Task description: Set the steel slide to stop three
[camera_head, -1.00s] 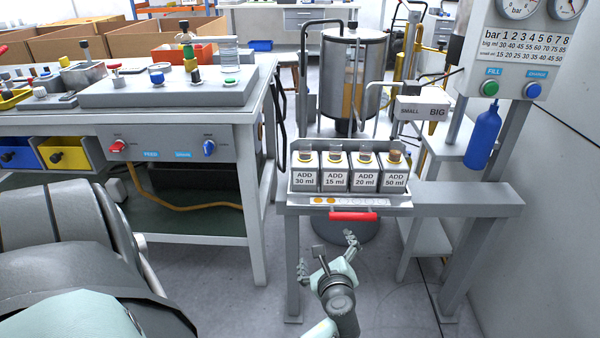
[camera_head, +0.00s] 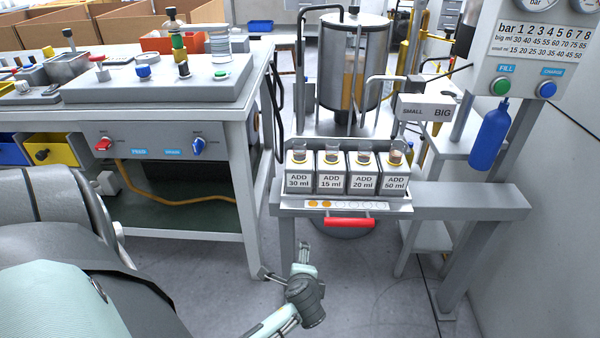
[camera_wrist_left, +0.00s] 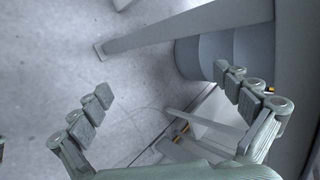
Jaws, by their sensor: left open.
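A steel tray (camera_head: 290,203) on the grey bench carries bottles labelled ADD 30, 15, 20 and 50 ml. Its front has a row of round marks (camera_head: 345,205), two of them orange and the others pale. A red bar handle (camera_head: 349,222) sticks out below them. No part is labelled as the slide, and I cannot tell a stop number. My left gripper (camera_head: 284,262) is open and empty, below and left of the red handle and apart from it. Its spread fingers also show in the left wrist view (camera_wrist_left: 162,85), over the floor. My right gripper is out of view.
The bench (camera_head: 470,200) extends right of the tray. A metal tank (camera_head: 353,60) is behind. A worktable (camera_head: 235,110) with knobs stands left. Floor around the gripper is clear.

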